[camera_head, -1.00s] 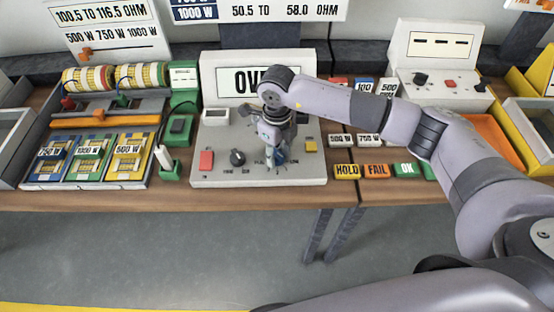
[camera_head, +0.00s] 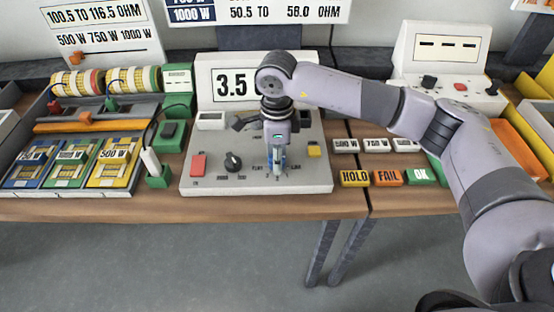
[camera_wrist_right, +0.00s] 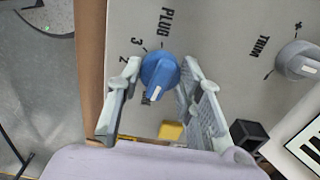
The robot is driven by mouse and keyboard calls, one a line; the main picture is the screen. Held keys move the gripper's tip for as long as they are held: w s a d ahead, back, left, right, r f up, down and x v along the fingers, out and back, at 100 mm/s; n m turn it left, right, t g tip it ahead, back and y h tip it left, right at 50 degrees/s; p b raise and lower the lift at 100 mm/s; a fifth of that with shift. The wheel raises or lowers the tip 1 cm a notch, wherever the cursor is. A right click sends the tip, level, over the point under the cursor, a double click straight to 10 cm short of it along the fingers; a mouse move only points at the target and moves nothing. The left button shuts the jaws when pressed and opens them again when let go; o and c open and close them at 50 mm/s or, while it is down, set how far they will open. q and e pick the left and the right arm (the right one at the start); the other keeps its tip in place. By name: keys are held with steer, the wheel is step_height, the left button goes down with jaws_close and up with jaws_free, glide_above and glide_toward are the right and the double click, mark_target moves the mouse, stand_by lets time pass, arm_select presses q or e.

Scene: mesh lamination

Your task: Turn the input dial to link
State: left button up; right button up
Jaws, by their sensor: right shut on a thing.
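The blue input dial (camera_wrist_right: 160,72) sits on the grey tester panel between my right gripper's fingers (camera_wrist_right: 158,78). Its white pointer mark faces the bottom of the wrist view, away from the PLUG print and toward a label mostly hidden by the dial. The numbers 3 and 2 are printed beside it. In the head view the right gripper (camera_head: 277,168) reaches down to the front of the tester (camera_head: 215,180) and hides most of the dial. The tester's display (camera_head: 233,86) shows 3.5, its right part covered by my arm. My left gripper is not in view.
A black knob (camera_head: 233,161), a red button (camera_head: 198,166) and a yellow button (camera_head: 314,151) are on the same panel. HOLD (camera_head: 355,178), FAIL (camera_head: 388,177) and OK (camera_head: 420,176) blocks lie to the right. A green stand (camera_head: 157,173) is close on the left.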

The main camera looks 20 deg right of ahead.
stand_by(0.4)
steer(key=o, duration=1.2)
steer(key=shift+c, duration=0.2)
steer(key=shift+r, duration=0.3)
step_height(320, 180, up, 12)
steer(key=shift+f, duration=0.25)
